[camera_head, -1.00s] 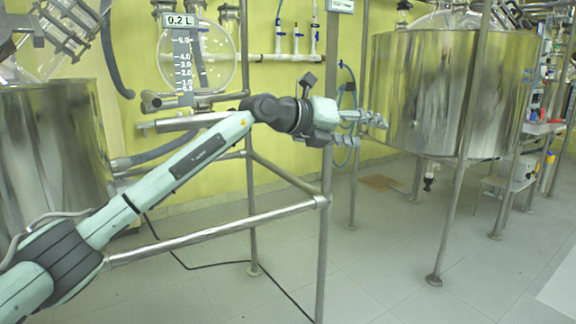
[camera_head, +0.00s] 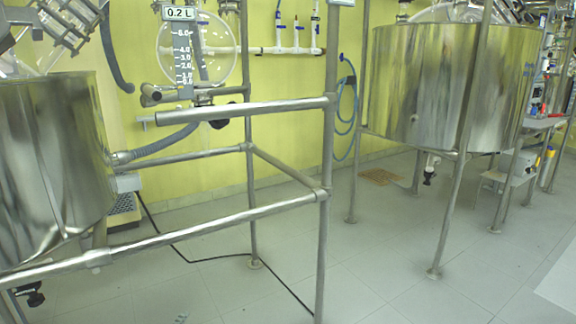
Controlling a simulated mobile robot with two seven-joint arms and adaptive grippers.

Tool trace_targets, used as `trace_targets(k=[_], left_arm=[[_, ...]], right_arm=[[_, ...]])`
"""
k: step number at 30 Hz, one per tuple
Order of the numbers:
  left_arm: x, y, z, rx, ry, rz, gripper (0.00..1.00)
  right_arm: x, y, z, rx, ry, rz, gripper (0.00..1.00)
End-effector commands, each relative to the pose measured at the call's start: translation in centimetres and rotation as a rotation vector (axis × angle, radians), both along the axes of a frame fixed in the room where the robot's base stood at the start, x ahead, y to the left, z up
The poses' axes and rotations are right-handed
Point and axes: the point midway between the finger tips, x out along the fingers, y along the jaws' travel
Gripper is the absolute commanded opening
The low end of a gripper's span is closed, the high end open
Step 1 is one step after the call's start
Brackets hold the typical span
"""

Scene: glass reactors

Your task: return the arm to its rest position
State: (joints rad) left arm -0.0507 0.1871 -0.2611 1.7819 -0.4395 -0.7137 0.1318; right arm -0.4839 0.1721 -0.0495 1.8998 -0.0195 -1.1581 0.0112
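Neither of my arms nor grippers shows in the head view now. The space in front of the glass reactor stand is empty of my arm. The metal frame of the stand (camera_head: 322,150) is fully visible, with its upper rail (camera_head: 240,110) and lower rail (camera_head: 220,223) uncovered. Whether the grippers are open or shut is hidden, as they are out of the picture.
A steel vessel (camera_head: 50,165) stands at the left and a larger one (camera_head: 445,90) at the right. A round glass flask (camera_head: 215,65) with a 0.2 L scale (camera_head: 182,50) is behind the frame. A black cable (camera_head: 200,261) crosses the tiled floor (camera_head: 385,235).

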Motion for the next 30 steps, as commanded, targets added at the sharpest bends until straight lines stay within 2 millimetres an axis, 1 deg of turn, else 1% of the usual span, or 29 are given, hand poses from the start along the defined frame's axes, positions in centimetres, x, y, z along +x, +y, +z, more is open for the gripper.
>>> trace_targets(k=[1, 2, 3, 5, 6, 8, 9, 12, 15, 18, 19, 30], left_arm=[[-2.9, 1.2, -3.0, -0.027, 0.090, 0.038, 0.57], [-4.5, 1.8, -4.5, -0.044, 0.142, 0.060, 0.57], [-6.8, 2.5, -6.4, -0.065, 0.210, 0.089, 0.57], [-10.4, 3.5, -9.2, -0.095, 0.314, 0.126, 0.57], [-12.8, 4.1, -10.8, -0.115, 0.381, 0.150, 0.57], [-16.5, 4.7, -12.8, -0.142, 0.478, 0.182, 0.57], [-18.7, 5.1, -13.9, -0.158, 0.536, 0.200, 0.57], [-23.6, 5.6, -15.9, -0.193, 0.657, 0.234, 0.57], [-26.8, 5.9, -16.9, -0.215, 0.737, 0.255, 0.57], [-28.5, 5.9, -17.4, -0.228, 0.778, 0.264, 0.57], [-28.7, 5.9, -17.4, -0.229, 0.783, 0.265, 0.57], [-28.7, 5.9, -17.4, -0.231, 0.785, 0.265, 0.57]], right_arm=[[0.0, 0.0, 0.1, -0.001, 0.000, 0.000, 0.35], [0.0, 0.0, 0.2, -0.001, 0.000, 0.000, 0.35], [0.0, 0.0, 0.3, -0.001, -0.001, 0.000, 0.35], [0.0, 0.0, 0.4, -0.002, -0.001, 0.000, 0.35], [0.0, 0.0, 0.4, -0.002, -0.001, 0.000, 0.35], [0.0, 0.0, 0.5, -0.002, -0.001, 0.000, 0.35], [0.0, 0.0, 0.6, -0.003, -0.001, -0.001, 0.35], [0.1, 0.0, 0.7, -0.003, -0.002, 0.000, 0.35], [0.1, 0.0, 0.8, -0.003, -0.002, 0.000, 0.35], [0.1, 0.0, 0.9, -0.003, -0.003, 0.000, 0.35], [0.1, 0.0, 0.9, -0.003, -0.003, 0.000, 0.35], [0.1, 0.0, 0.9, -0.003, -0.003, 0.000, 0.35]])
